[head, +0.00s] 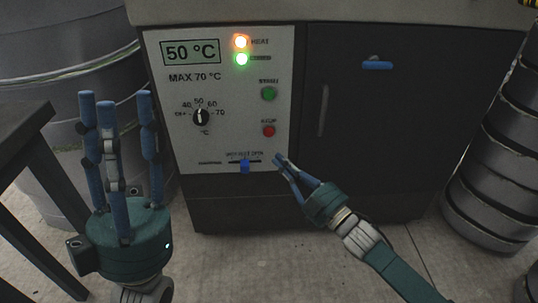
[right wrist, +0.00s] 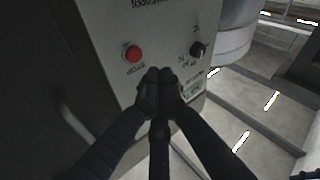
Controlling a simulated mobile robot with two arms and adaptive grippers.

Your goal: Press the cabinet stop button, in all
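The red stop button (head: 268,131) sits low on the right part of the cabinet's pale control panel (head: 225,140). It also shows in the right wrist view (right wrist: 132,54), where the lettering is upside down. My right gripper (head: 279,159) has its fingers together, with nothing between them. In the head view its tips are just below and right of the stop button. In the right wrist view the closed tips (right wrist: 161,77) appear beside the button, and I see no contact. My left gripper (head: 118,98) points upward with fingers spread and empty, left of the cabinet.
A dark table (head: 22,140) stands left; grey drums (head: 495,165) stand right.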

